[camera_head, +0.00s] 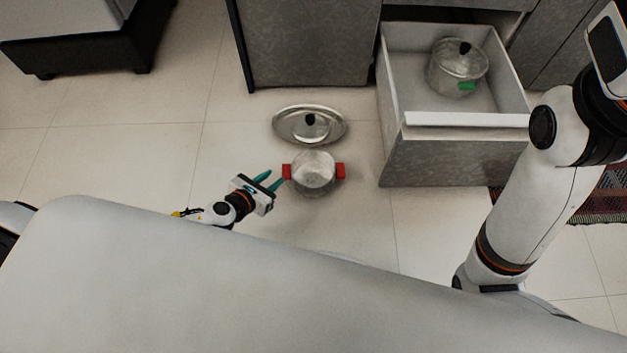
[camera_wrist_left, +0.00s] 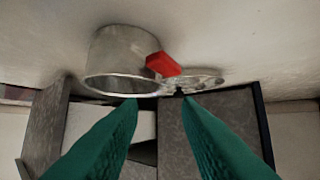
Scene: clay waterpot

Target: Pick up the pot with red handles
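The steel pot with red handles (camera_head: 314,172) stands uncovered on the tiled floor. Its red handles stick out left (camera_head: 287,172) and right (camera_head: 340,171). My left gripper (camera_head: 273,177) is open just left of the pot, with its teal fingertips close to the left handle; contact cannot be told. In the left wrist view the pot (camera_wrist_left: 118,48) appears upside down, with one red handle (camera_wrist_left: 163,64) beyond the gap between my open, empty fingers (camera_wrist_left: 161,101). My right arm shows at the right of the head view, but its gripper is not visible.
A steel lid with a black knob (camera_head: 325,127) lies behind the pot. An open drawer (camera_head: 450,150) at the right holds a lidded pot with a green handle (camera_head: 457,68). A grey cabinet (camera_head: 305,45) stands behind. Floor left of the gripper is clear.

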